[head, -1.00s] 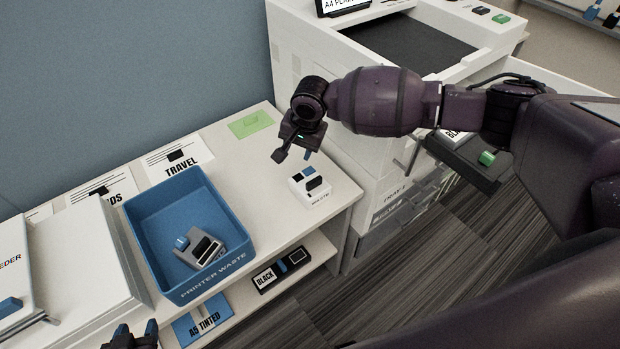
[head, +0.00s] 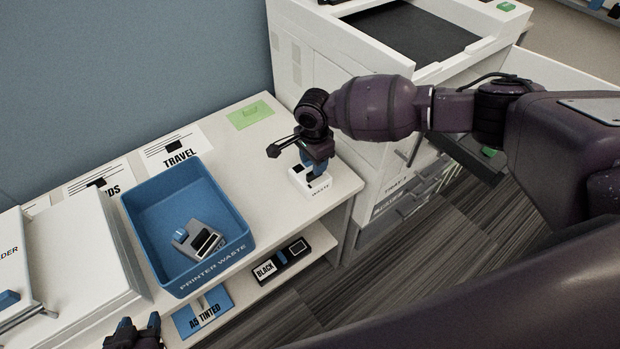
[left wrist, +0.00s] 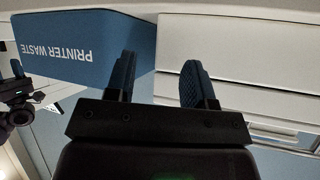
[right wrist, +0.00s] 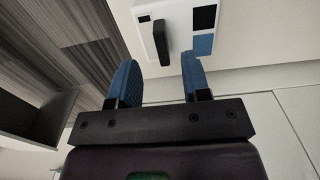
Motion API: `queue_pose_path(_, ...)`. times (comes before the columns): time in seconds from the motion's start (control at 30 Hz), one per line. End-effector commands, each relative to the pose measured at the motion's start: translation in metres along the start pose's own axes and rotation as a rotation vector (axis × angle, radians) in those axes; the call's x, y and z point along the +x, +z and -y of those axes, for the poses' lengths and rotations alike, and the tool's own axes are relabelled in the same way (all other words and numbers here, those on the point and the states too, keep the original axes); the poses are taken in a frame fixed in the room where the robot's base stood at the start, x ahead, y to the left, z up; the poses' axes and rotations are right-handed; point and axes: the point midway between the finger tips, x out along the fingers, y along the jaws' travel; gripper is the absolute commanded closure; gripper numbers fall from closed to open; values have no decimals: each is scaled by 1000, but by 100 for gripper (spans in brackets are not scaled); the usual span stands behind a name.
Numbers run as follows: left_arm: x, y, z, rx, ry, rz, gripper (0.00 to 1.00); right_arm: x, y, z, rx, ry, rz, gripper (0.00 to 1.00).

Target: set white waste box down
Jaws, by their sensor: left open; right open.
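The white waste box (head: 310,187) sits on the right end of the white table, partly hidden by my right gripper. It has a black handle and dark and blue patches on top. My right gripper (head: 316,172) is over the box and open. In the right wrist view the box (right wrist: 176,28) lies beyond the open fingertips (right wrist: 160,75), and its handle is not between them. My left gripper (head: 133,335) is low at the left front of the head view. In the left wrist view its fingers (left wrist: 157,75) are open and empty.
A blue printer waste tray (head: 225,262) on the table holds a grey cartridge (head: 199,239). A green note (head: 250,114) and the travel card (head: 177,147) lie behind. A black box (head: 281,263) is on the lower shelf. The white printer (head: 335,75) stands close at right.

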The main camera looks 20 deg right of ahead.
Motion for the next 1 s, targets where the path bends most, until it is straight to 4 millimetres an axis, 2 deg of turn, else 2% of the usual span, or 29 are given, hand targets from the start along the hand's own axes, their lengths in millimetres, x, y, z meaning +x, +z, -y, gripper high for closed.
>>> queue_pose_path(0.17, 1, 3, 0, 0, 0, 2, 51, 14, -2, 1, -1, 1, -1, 56)
queue_pose_path(0.43, 5, 12, -1, 0, 1, 8, 51, 48, -5, 2, 0, 0, 0, 56)
queue_pose_path(0.77, 5, 12, -1, 0, 1, 9, 51, 53, -5, 2, 0, -1, 0, 56)
queue_pose_path(1.0, 5, 12, -1, -1, 1, 9, 51, 52, -6, 2, 0, -1, 0, 93)
